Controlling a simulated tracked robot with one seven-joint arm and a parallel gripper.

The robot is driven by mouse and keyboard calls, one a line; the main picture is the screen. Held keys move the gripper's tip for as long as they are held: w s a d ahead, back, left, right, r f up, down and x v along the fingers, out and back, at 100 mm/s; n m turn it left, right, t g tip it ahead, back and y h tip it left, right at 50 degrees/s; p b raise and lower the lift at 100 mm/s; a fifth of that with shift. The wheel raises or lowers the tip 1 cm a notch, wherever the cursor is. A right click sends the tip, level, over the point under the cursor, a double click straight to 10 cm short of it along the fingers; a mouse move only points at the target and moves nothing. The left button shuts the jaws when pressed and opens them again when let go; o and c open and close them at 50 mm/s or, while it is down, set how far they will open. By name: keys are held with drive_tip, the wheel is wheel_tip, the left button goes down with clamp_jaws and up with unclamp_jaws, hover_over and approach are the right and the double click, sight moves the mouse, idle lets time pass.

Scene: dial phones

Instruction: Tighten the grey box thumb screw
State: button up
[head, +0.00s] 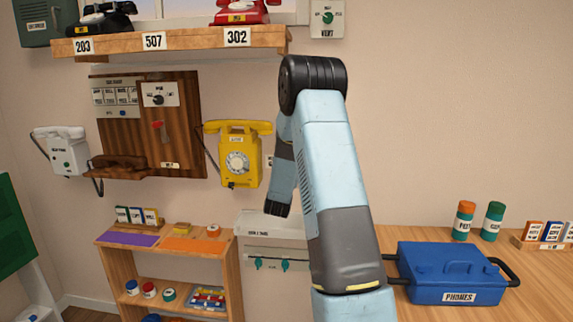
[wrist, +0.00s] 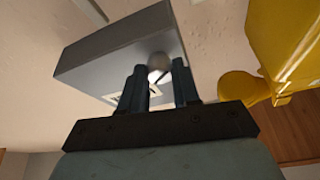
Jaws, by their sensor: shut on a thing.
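The grey box (wrist: 105,60) fills the upper left of the wrist view, with a pale label partly hidden behind my fingers. Its thumb screw (wrist: 159,66) is a small, pale, rounded knob on the box's near face. My gripper (wrist: 159,72) has one dark finger on each side of the screw and is shut on it. In the head view my arm stands in front of the wall right of the yellow phone. My fingers, the screw and most or all of the box are hidden there.
The yellow phone (head: 239,155) hangs close beside my forearm and shows at the right of the wrist view (wrist: 285,45). A shelf (head: 180,43) with phones is above. A pale panel with teal knobs (head: 268,251) is below. A blue case (head: 448,272) sits on the right table.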

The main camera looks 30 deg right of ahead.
drive_tip(key=m+g, duration=0.1)
drive_tip(key=m, duration=0.2)
drive_tip(key=m+g+h, duration=0.1)
drive_tip(key=m, duration=0.2)
drive_tip(key=m+g+h, duration=0.1)
drive_tip(key=m, duration=0.2)
drive_tip(key=shift+w+a+g, duration=0.15)
drive_tip(key=shift+a+g, duration=0.15)
drive_tip(key=shift+g, duration=0.1)
clamp_jaws()
drive_tip(key=m+g+y, duration=0.1)
drive_tip(key=m, duration=0.4)
drive_tip(key=m+g+y, duration=0.1)
drive_tip(key=m+y, duration=0.1)
drive_tip(key=m, duration=0.4)
drive_tip(key=m+g+y, duration=0.1)
drive_tip(key=m+g, duration=0.1)
drive_tip(key=m, duration=0.4)
drive_tip(key=shift+d+r, duration=0.1)
drive_tip(key=shift+r, duration=0.3)
drive_tip(key=shift+y, duration=0.3)
drive_tip(key=o, duration=0.8)
unclamp_jaws()
drive_tip(key=shift+c, duration=0.2)
drive_tip(key=o, duration=0.3)
drive_tip(key=shift+r, duration=0.1)
